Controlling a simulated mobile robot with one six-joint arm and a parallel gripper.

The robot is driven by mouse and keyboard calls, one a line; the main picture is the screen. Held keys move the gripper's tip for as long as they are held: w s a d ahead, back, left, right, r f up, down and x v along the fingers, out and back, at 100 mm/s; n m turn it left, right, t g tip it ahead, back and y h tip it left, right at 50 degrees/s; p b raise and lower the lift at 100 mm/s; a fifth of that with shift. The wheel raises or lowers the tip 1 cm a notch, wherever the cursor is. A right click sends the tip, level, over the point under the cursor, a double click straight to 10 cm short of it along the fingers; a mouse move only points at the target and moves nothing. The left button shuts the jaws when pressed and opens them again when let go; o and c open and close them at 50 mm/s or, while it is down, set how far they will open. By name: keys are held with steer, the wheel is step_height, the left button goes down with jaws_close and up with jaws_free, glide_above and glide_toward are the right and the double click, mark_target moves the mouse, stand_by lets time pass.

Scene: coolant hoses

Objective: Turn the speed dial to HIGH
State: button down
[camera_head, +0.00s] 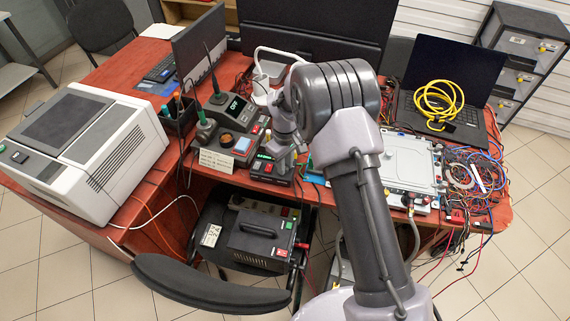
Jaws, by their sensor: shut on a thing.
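A small black control box (264,168) with a green-lit display and a red button stands at the front edge of the red table. My gripper (284,166) reaches down onto the right part of this box. It is shut on what seems to be the speed dial, which the fingers hide. The dial's marks and pointer cannot be read from here.
An orange knob (226,140) sits on a grey unit left of my gripper, with a paper label (216,160) in front. A black station (232,110) stands behind. A silver panel (412,162) and tangled wires (470,175) lie right. A black chair (210,286) is in front.

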steer(key=shift+m, duration=0.3)
steer(key=m, duration=0.3)
steer(key=shift+m, duration=0.4)
steer(key=m+b, duration=0.1)
steer(key=m, duration=0.3)
steer(key=shift+m, duration=0.3)
steer(key=m, duration=0.4)
steer(key=shift+m+b, duration=0.3)
steer(key=shift+b, duration=0.1)
steer(key=shift+m+b, duration=0.45)
steer(key=shift+m, duration=1.65)
steer(key=c, duration=1.2)
jaws_free()
steer(key=shift+c, duration=0.2)
